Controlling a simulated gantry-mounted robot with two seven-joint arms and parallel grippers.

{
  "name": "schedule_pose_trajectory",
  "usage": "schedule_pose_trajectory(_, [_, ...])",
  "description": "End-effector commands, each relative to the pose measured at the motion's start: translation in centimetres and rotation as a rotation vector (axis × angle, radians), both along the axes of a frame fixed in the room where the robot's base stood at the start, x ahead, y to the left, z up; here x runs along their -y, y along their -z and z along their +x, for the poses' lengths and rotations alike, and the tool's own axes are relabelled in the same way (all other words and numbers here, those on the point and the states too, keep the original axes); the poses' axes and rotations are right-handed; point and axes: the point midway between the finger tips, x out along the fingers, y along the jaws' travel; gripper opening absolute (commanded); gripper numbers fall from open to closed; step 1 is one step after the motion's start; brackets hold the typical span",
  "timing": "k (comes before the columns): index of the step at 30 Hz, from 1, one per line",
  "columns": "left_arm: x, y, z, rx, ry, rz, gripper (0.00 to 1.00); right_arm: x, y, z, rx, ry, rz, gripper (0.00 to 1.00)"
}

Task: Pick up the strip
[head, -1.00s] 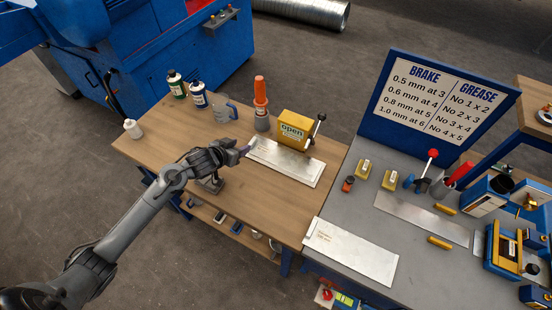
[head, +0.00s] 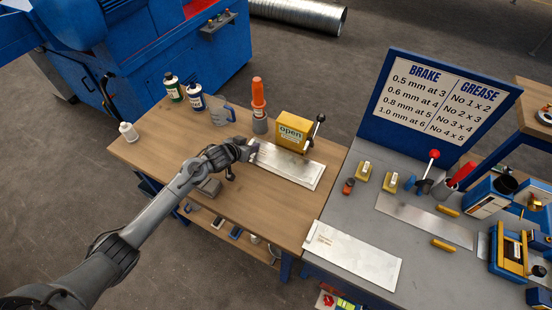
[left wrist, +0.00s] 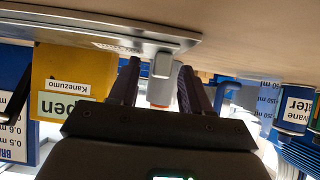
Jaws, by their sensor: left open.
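A long bright metal strip (head: 300,172) lies on the wooden table in the head view, beside the yellow block marked "open" (head: 294,131). It also shows in the left wrist view (left wrist: 90,28), which is upside down, with the yellow block (left wrist: 68,70) next to it. My left gripper (head: 252,150) is at the strip's left end. In the left wrist view its two dark fingers (left wrist: 158,88) are apart, with a light grey piece seen between them. I cannot tell whether the fingers touch the strip. My right gripper is out of view.
An orange-topped grey bottle (head: 259,105) stands just behind the gripper. Other bottles (head: 196,97) and a jug (head: 223,114) stand further left. Two more metal sheets lie on the grey bench, one near the front (head: 350,257), one behind (head: 424,220).

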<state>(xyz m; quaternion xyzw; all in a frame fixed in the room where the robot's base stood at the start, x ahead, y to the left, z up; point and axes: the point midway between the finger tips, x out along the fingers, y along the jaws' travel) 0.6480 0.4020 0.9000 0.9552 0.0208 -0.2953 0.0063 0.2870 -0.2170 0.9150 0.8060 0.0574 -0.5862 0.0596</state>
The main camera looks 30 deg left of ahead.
Motion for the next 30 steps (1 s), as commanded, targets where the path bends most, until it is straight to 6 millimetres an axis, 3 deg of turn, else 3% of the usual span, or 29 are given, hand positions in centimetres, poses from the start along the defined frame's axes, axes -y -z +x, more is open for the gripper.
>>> schedule_pose_trajectory(5, [0.03,-0.03,0.01,0.0,0.0,0.0,0.48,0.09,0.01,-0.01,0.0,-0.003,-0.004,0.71])
schedule_pose_trajectory(15, [0.03,-0.03,0.0,0.0,0.0,0.0,0.0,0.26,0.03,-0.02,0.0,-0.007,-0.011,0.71])
schedule_pose_trajectory(30, [0.05,-0.6,-0.2,0.002,0.001,0.0,0.0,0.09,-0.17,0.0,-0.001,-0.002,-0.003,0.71])
